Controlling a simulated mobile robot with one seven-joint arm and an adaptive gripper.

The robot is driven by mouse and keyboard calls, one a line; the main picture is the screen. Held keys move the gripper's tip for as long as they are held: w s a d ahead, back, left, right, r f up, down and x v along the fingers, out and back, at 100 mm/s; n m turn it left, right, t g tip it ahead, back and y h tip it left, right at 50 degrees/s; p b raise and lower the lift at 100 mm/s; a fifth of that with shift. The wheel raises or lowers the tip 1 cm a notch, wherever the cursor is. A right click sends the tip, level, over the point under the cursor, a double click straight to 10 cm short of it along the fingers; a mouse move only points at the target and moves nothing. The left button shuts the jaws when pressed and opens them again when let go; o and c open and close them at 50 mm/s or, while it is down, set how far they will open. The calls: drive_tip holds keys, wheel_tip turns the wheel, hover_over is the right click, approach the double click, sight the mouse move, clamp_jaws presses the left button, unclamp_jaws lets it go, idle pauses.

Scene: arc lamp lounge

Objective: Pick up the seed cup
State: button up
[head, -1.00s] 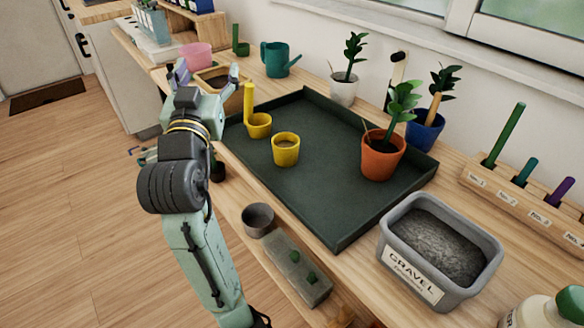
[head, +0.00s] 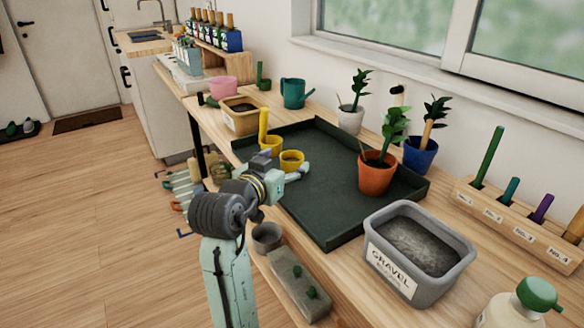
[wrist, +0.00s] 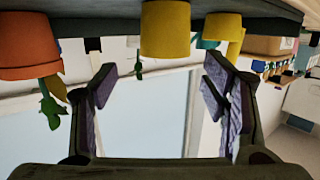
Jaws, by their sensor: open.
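Two yellow cups stand on the dark green tray (head: 330,215). The plain one (head: 292,156) holds brown contents; I take it as the seed cup, though no label shows. The other yellow cup (head: 271,142), just behind it, has a tall upright yellow handle. My gripper (head: 284,164) is open and empty at the tray's near edge, close in front of the plain cup, and hides its lower part. In the wrist view, upside down, the plain cup (wrist: 165,32) stands beyond the open fingers (wrist: 158,80), roughly centred between them. The handled cup (wrist: 222,27) is to its right.
An orange potted plant (head: 376,175) stands on the tray to the right. A gravel tub (head: 418,250), a grey cup (head: 267,237) and a grey block (head: 299,285) lie nearer. A wooden-rimmed planter (head: 241,115) stands behind the tray. The tray's middle is bare.

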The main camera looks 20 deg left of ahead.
sight(292, 153)
drive_tip(key=shift+f+p+x, duration=0.2)
drive_tip(key=shift+p+x, duration=0.45)
drive_tip(key=shift+x, duration=2.5)
drive_tip(key=shift+a, duration=0.3)
drive_tip(key=shift+c, duration=0.3)
drive_tip(key=shift+s, duration=0.1)
drive_tip(key=c, duration=1.3)
drive_tip(key=shift+r, duration=0.1)
drive_tip(key=shift+r, duration=0.45)
drive_tip(key=shift+s+a+r+b, duration=0.15)
drive_tip(key=shift+r+b, duration=0.1)
drive_tip(key=shift+r, duration=0.35)
drive_tip(key=shift+s+r+b, duration=0.2)
drive_tip(key=shift+r, duration=0.45)
drive_tip(key=a+f+b+v, duration=0.1)
drive_tip(key=a+b+v, duration=0.1)
drive_tip(key=v, duration=1.3)
drive_tip(key=shift+a+f, duration=0.25)
drive_tip(key=shift+f, duration=0.1)
